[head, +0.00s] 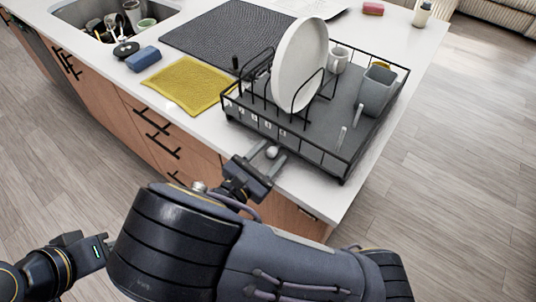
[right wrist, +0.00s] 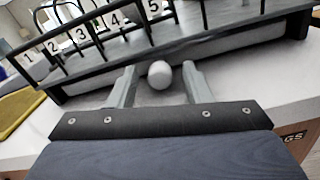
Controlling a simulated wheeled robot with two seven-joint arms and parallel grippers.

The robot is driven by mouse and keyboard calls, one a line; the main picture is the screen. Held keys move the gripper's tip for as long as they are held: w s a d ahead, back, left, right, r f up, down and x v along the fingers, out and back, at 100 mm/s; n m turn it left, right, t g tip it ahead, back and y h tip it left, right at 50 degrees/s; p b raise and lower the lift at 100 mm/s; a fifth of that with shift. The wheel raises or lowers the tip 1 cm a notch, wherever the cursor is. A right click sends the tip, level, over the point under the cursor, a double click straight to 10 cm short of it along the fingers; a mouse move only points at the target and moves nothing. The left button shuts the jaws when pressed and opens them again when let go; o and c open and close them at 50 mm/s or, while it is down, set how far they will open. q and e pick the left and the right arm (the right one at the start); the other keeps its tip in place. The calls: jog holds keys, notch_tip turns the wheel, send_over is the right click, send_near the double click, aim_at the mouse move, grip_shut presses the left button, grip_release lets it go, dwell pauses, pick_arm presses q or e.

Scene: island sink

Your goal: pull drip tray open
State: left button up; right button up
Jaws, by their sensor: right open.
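The drip tray (right wrist: 225,48) shows in the right wrist view as a pale slab under the black wire dish rack (head: 262,128). A round whitish knob (head: 272,152) stands at its front, low on the rack's near side. My right gripper (head: 266,160) is open at the counter's near edge. In the right wrist view the knob (right wrist: 160,74) sits between my two fingers (right wrist: 160,84), with a gap on each side. My left gripper (head: 88,252) is at the lower left, far from the rack; its fingers are not clear.
The rack holds a white plate (head: 300,62), a grey cup (head: 377,92) and a mug (head: 338,60). A yellow cloth (head: 187,84), blue sponge (head: 143,58) and dark mat (head: 225,38) lie left and behind. Drawers with black handles (head: 158,135) line the island below.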

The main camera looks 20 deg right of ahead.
grip_shut()
jog(key=shift+s+a, duration=0.1)
